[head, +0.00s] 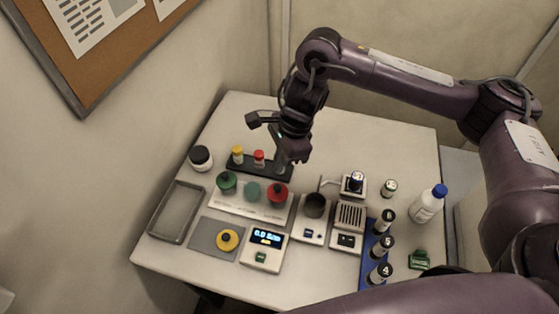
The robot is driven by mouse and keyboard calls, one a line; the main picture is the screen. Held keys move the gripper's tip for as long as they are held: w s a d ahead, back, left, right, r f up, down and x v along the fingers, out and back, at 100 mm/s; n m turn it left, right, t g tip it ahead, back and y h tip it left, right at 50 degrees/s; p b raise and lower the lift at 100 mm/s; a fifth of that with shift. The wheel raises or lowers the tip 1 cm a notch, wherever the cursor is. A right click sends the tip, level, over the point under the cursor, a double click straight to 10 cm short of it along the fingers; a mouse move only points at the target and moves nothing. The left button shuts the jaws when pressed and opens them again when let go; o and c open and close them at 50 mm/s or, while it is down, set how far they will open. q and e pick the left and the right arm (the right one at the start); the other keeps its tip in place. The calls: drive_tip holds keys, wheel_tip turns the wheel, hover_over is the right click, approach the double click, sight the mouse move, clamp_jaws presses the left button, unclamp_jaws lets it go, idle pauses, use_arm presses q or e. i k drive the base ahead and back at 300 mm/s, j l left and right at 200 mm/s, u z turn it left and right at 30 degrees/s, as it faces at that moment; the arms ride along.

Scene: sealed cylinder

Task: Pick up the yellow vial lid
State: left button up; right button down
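A small vial with a yellow lid (237,150) stands upright at the left end of a black rack (270,172). A red-lidded vial (259,156) stands beside it. My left gripper is out of view.
Green, teal and red lids sit on a white holder (243,209). A lit scale (265,252), small devices, a blue rack (366,265) of numbered vials and a white bottle (428,205) fill the right. A grey tray (157,235) stands at the left. The back of the table is clear.

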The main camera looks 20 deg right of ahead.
sight(226, 241)
drive_tip(key=k+j, duration=0.2)
drive_tip(key=k, duration=0.3)
drive_tip(key=k+j, duration=0.25)
drive_tip(key=k, duration=0.2)
drive_tip(key=k+j, duration=0.2)
drive_tip(key=k, duration=0.3)
